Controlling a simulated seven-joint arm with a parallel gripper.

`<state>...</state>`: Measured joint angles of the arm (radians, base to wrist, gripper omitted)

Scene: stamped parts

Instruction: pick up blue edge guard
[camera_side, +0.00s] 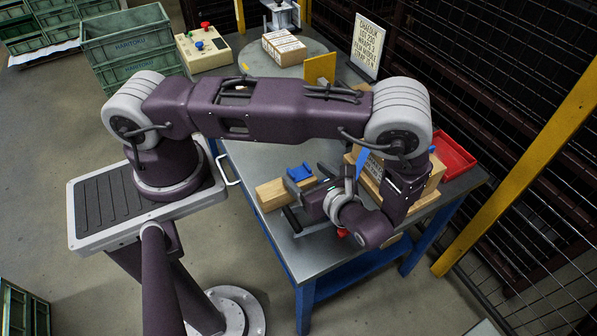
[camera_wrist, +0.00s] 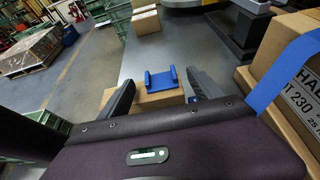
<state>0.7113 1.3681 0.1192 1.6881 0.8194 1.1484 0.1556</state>
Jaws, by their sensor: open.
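The blue edge guard (camera_side: 299,172) is a small channel-shaped piece with two raised sides. It lies on a light brown block (camera_side: 268,194) on the bench and also shows in the wrist view (camera_wrist: 161,79). My gripper (camera_side: 290,201) is open and empty close to the block. In the wrist view its two dark fingers (camera_wrist: 160,82) stand apart, with the guard seen between and beyond their tips. The guard does not appear held. I cannot tell the exact gap between fingers and guard.
A carton with a blue strap (camera_wrist: 284,77) stands close on the right in the wrist view. The grey bench (camera_side: 262,152) also bears a button box (camera_side: 203,50), white-topped cartons (camera_side: 284,47), a sign (camera_side: 368,46) and a red tray (camera_side: 452,155). Bare bench lies behind the guard.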

